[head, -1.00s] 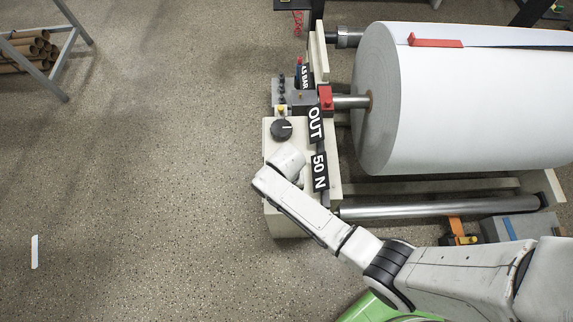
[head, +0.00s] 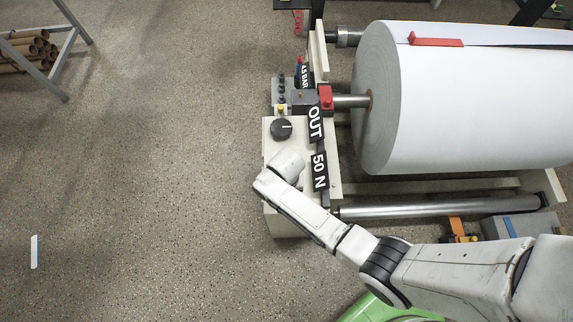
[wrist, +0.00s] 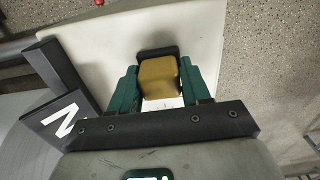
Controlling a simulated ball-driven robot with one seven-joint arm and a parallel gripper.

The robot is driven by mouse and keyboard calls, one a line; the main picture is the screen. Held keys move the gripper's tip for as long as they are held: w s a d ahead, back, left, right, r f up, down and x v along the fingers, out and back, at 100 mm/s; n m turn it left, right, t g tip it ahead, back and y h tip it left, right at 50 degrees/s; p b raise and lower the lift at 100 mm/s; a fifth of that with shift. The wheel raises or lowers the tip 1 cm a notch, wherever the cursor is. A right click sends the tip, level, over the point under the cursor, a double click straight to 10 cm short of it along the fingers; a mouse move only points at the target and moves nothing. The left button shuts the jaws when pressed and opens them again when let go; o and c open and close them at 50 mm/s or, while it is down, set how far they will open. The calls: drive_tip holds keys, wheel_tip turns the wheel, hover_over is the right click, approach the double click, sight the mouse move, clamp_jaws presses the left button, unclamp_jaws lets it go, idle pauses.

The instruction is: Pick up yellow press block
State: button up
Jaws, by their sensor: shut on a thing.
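The yellow press block (wrist: 160,78) shows in the wrist view between the two green fingers of my gripper (wrist: 159,85). The gripper is shut on it, with a finger against each side. A dark piece shows just behind the block. Pale surface of the cream machine cabinet lies around and below them. In the head view my wrist hangs over the cabinet top (head: 272,152), and it hides both the block and the fingertips. I cannot tell whether the block touches the surface.
A large white paper roll (head: 470,95) is at the right. A rack of brown tubes (head: 28,50) stands far left. Open floor lies left of the cabinet.

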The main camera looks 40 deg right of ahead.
drive_tip(key=shift+c, duration=0.9)
drive_tip(key=shift+r, duration=0.15)
drive_tip(key=shift+r, duration=0.3)
wheel_tip(320, 180, up, 2)
drive_tip(key=shift+r+p, duration=0.1)
drive_tip(key=shift+p, duration=0.25)
drive_tip(key=s+a+r, duration=0.1)
drive_tip(key=s+r, duration=0.9)
drive_tip(key=s, duration=0.4)
drive_tip(key=shift+a+p, duration=0.25)
drive_tip(key=shift+p, duration=0.2)
